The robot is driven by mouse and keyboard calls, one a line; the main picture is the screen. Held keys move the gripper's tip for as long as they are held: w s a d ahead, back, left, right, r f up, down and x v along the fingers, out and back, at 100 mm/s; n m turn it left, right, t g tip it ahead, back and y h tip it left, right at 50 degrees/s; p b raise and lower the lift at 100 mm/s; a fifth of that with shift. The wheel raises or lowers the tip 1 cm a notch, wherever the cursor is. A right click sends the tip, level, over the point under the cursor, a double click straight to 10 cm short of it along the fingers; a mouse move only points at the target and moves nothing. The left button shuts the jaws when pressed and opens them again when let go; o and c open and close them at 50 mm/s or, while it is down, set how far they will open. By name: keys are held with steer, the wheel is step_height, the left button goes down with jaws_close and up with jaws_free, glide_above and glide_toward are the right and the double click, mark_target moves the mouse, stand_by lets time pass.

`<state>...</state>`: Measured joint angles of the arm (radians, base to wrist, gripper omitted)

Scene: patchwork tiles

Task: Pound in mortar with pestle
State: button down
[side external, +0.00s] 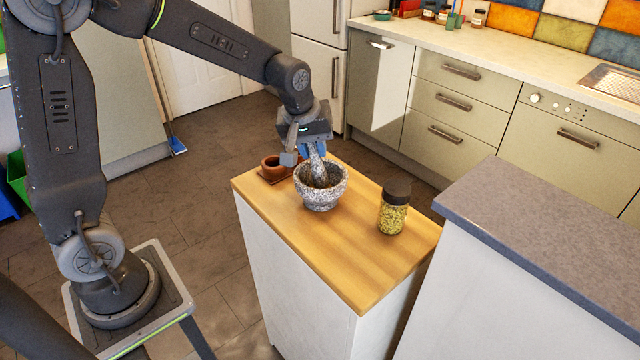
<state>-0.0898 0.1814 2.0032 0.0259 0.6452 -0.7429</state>
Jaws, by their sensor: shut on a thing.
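A grey speckled stone mortar (321,196) stands upright on the wooden counter top. A pestle (318,167) of the same speckled stone leans slightly, with its lower end inside the mortar's bowl. My gripper (312,150) is above the mortar and shut on the pestle's upper end. The mortar's rim and wall hide the pestle's tip, so I cannot tell whether it touches the bottom. What lies in the bowl is hard to make out.
A jar (393,208) with a dark lid and yellow-green contents stands right of the mortar. A small brown pot (272,167) sits behind it at left. The wooden top (352,271) is clear in front. A grey counter (560,225) stands at right.

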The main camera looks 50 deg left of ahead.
steer(key=shift+f, duration=0.95)
steer(key=shift+r, duration=1.45)
steer(key=shift+r, duration=0.1)
steer(key=shift+f, duration=1.55)
steer(key=shift+r, duration=0.1)
steer(key=shift+r, duration=1.35)
